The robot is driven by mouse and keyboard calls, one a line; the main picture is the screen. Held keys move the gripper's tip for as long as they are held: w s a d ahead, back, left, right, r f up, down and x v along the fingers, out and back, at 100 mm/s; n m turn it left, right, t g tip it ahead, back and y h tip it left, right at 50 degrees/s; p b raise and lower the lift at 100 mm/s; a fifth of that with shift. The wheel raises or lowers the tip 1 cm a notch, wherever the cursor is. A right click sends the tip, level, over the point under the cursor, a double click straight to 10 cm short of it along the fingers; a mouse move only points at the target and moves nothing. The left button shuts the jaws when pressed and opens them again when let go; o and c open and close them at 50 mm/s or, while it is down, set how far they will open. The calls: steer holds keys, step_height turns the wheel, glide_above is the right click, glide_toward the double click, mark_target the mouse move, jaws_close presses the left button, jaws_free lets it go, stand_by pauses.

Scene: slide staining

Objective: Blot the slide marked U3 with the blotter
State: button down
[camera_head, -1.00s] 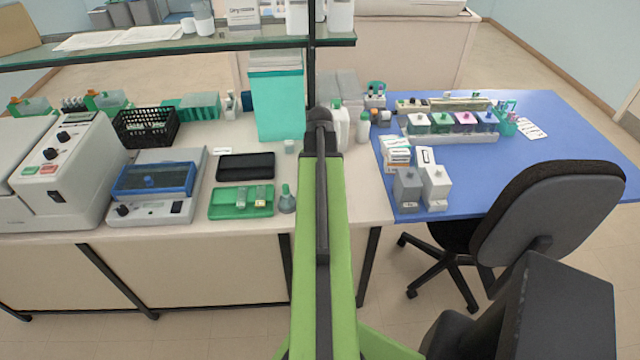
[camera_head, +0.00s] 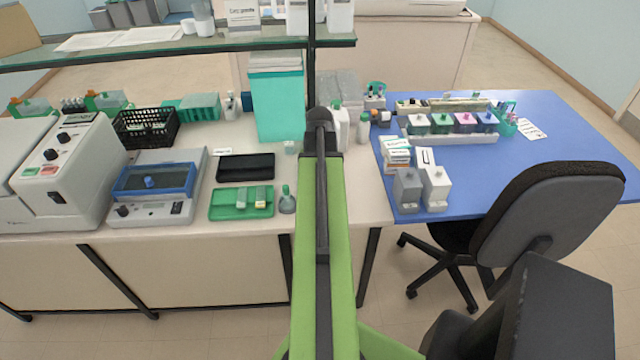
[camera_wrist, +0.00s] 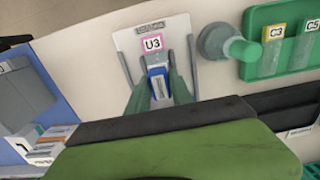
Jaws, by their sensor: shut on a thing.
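In the wrist view, the slide marked U3 shows its pink-edged label (camera_wrist: 153,43) on a white plate (camera_wrist: 128,42) with grey side rails. My gripper (camera_wrist: 160,92) has its green fingers closed around a small blue-and-white block (camera_wrist: 157,84), which looks like the blotter. The block is just below the U3 label in the picture and covers the rest of the slide. I cannot tell whether it touches the slide. In the head view, my gripper, the plate and the U3 slide are hidden behind my arm.
A green tray (camera_head: 223,202) with slides marked C3 (camera_wrist: 273,48) and C5 lies nearby. A teal-capped flask (camera_head: 287,201) stands between tray and plate. A dark tray (camera_head: 246,167) is behind. Grey-white boxes (camera_head: 436,188) stand on the blue mat (camera_head: 547,140).

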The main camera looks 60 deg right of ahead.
steer(key=shift+r+p, duration=3.1)
steer(key=shift+r, duration=0.3)
steer(key=shift+f, duration=0.1)
